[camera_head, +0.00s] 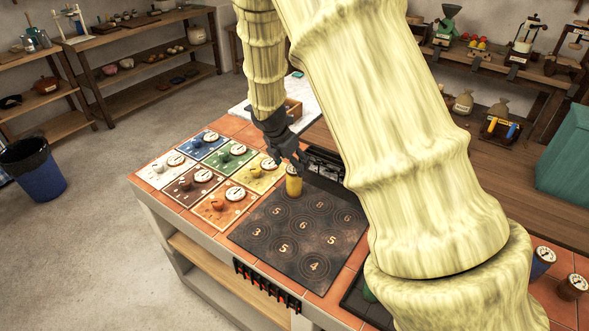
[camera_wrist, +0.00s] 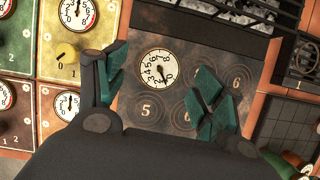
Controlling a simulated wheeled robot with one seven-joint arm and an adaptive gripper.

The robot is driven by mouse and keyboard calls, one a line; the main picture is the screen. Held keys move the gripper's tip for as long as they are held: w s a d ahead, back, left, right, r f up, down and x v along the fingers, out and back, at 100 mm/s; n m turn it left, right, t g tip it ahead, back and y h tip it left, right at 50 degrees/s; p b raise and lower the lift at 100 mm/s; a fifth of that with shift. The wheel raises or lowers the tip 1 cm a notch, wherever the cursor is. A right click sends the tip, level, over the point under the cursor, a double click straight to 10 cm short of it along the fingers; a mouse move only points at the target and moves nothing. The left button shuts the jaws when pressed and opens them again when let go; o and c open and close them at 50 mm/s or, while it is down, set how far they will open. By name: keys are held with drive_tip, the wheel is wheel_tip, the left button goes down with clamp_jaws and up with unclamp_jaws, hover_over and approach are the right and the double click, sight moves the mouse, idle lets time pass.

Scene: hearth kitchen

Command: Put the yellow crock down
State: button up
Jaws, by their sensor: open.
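The yellow crock (camera_head: 294,186) stands upright on the dark hob plate (camera_head: 268,242), near its upper corner beside the yellow dial panel. In the wrist view its round white dial top (camera_wrist: 159,68) shows numbers and a pointer; its side is mostly hidden there. My gripper (camera_head: 293,163) is just above the crock in the head view. In the wrist view my gripper (camera_wrist: 163,90) is open, with its green-padded fingers spread left and right of the dial top and gaps visible on both sides. The hob plate (camera_wrist: 180,140) shows numbered rings below.
Coloured knob-and-dial panels (camera_head: 230,155) lie left of the hob. A black rack (camera_head: 325,163) stands behind it. A blue crock (camera_head: 543,262) and a brown crock (camera_head: 572,288) stand at the right. The hob's front part is clear. My arm hides much of the counter's right side.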

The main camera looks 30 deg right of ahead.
drive_tip(key=shift+v, duration=2.05)
